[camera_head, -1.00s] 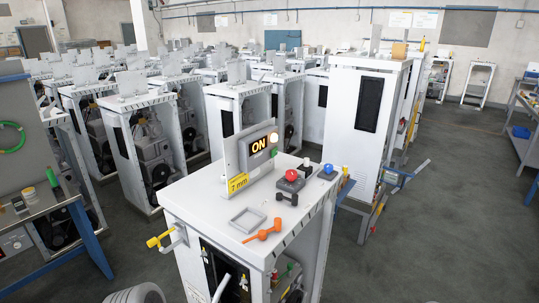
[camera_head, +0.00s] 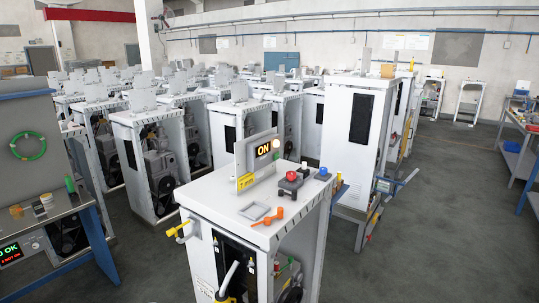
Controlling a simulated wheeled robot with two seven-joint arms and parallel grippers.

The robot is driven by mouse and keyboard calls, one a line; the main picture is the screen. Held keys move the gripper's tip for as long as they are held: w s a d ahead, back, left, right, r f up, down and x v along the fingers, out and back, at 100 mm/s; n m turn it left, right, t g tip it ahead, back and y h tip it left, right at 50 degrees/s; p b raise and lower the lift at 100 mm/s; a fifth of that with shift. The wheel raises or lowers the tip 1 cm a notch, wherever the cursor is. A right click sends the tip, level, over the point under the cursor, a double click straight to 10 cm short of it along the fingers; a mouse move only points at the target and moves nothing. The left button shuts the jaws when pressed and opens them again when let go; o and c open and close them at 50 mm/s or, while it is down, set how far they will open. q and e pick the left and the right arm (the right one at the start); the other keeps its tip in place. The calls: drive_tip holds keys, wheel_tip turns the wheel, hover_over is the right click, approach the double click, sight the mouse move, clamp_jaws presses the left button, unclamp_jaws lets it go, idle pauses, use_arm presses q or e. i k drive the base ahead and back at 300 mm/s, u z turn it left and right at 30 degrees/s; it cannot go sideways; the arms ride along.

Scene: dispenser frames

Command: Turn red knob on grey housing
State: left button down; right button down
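The red knob (camera_head: 291,176) is a small round cap on top of a dark grey housing (camera_head: 290,184). The housing sits on the white top of the nearest dispenser frame (camera_head: 222,192), toward its right side. The knob is seen from above and in front, with nothing touching it. Its turn angle is too small to tell. Neither my left nor my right gripper is in view.
Beside the housing are a blue button (camera_head: 323,174), an orange handle (camera_head: 268,217), a grey square tray (camera_head: 254,211) and a lit ON sign panel (camera_head: 263,152). A taller white cabinet (camera_head: 354,135) stands behind right.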

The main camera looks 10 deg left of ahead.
sight(291, 175)
drive_tip(key=z, duration=0.65)
drive_tip(key=i, duration=0.75)
drive_tip(key=u, duration=3.15)
drive_tip(key=k, duration=0.5)
drive_tip(key=z, duration=0.75)
